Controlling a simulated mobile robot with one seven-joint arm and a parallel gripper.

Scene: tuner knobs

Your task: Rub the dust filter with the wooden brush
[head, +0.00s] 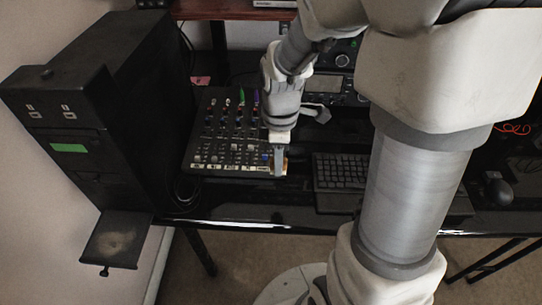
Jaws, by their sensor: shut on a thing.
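The dust filter (117,240) is a dark, flat panel sticking out low at the front of the black computer tower, with a dusty pale patch on its face. My gripper (279,160) is over the front edge of the mixer, well to the right of the filter and apart from it. It is shut on a small tan and brown thing, which looks like the wooden brush (285,165). Most of the brush is hidden by the fingers, and its bristles cannot be made out.
The black tower (125,100) stands at the left. The mixer (222,140) with coloured knobs lies on the dark desk, left of a keyboard (340,172). A radio-like unit (328,84) stands behind. A mouse (499,191) is at the right. Free space lies before the desk's front edge.

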